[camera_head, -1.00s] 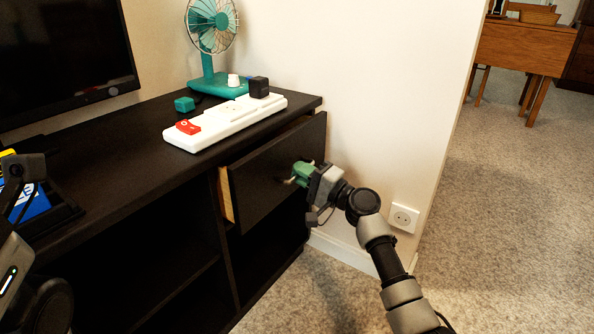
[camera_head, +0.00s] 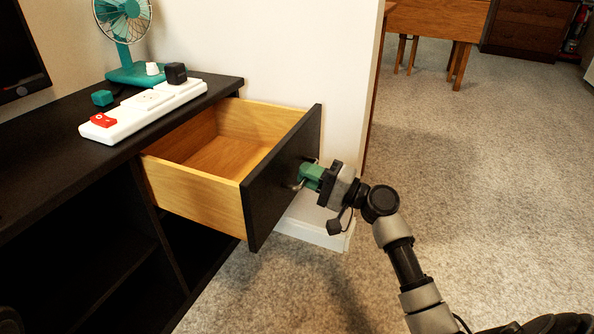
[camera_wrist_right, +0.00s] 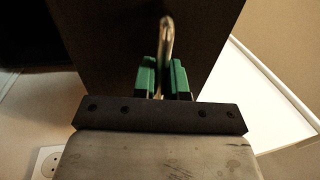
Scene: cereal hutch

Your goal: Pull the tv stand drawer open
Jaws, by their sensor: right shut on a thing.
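The drawer (camera_head: 200,188) of the black tv stand (camera_head: 60,150) stands far out, with its pale wooden inside showing empty. Its black front (camera_head: 284,178) faces right. My right gripper (camera_head: 308,177) is at the drawer front, its green fingers shut on the metal handle (camera_head: 299,184). In the right wrist view the handle (camera_wrist_right: 166,45) runs up from between the two green fingers (camera_wrist_right: 163,80), with the dark drawer front behind it. My left gripper is not in view.
A white power strip (camera_head: 140,110) with plugs lies on the stand top, near a teal fan (camera_head: 125,35) and a small teal block (camera_head: 102,98). A wall (camera_head: 270,50) stands behind the drawer. Open carpet (camera_head: 480,170) lies to the right.

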